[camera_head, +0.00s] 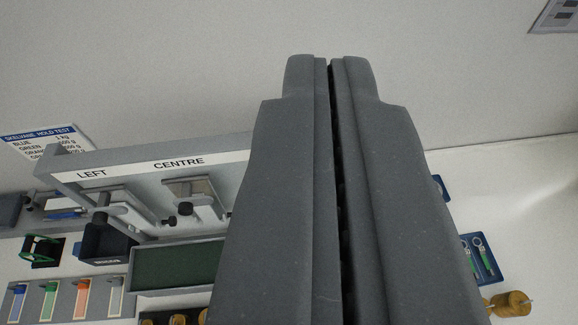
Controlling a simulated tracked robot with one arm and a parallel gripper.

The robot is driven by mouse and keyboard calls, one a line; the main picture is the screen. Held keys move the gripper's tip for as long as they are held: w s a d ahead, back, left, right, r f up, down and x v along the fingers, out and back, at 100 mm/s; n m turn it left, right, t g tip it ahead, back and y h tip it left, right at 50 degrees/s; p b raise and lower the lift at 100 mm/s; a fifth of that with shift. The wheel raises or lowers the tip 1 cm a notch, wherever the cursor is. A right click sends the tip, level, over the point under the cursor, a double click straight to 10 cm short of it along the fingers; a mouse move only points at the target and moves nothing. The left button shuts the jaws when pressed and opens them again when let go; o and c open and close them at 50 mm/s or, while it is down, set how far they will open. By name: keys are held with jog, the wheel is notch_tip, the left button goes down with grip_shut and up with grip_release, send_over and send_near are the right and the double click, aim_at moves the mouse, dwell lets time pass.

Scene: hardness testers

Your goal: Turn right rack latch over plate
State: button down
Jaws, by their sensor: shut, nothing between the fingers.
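My gripper (328,66) fills the middle of the view, its two grey fingers shut together with nothing between them. The grey rack (130,158) stands behind it on the left, with a white strip reading LEFT and CENTRE. The right part of the rack, with any right latch and plate, is hidden behind my gripper. The gripper's tips appear above the rack's top bar in the picture; I cannot tell the distance between them.
A dark green tray (178,266) lies before the rack. Brass weights (511,304) and a blue card with green-handled tools (482,258) lie at right. A white wall is behind.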

jog(key=w+f+m+g+y, duration=0.1)
jog(key=w+f+g+y, duration=0.5)
jog(key=f, duration=0.5)
jog(key=w+f+m+g+y, duration=0.2)
jog(key=w+f+g+y, duration=0.1)
jog(key=w+f, duration=0.65)
jog(key=w+d+f+g+y+p, duration=0.1)
jog(key=w+d+f+g+y, duration=0.1)
jog(key=d+f+y, duration=0.9)
jog(key=a+r+h, duration=0.1)
jog(key=a+h, duration=0.1)
jog(key=a, duration=0.8)
jog(key=shift+a+h, duration=0.3)
jog(key=shift+s+a+t, duration=0.1)
jog(key=shift+s+t, duration=0.05)
jog(key=shift+t, duration=0.15)
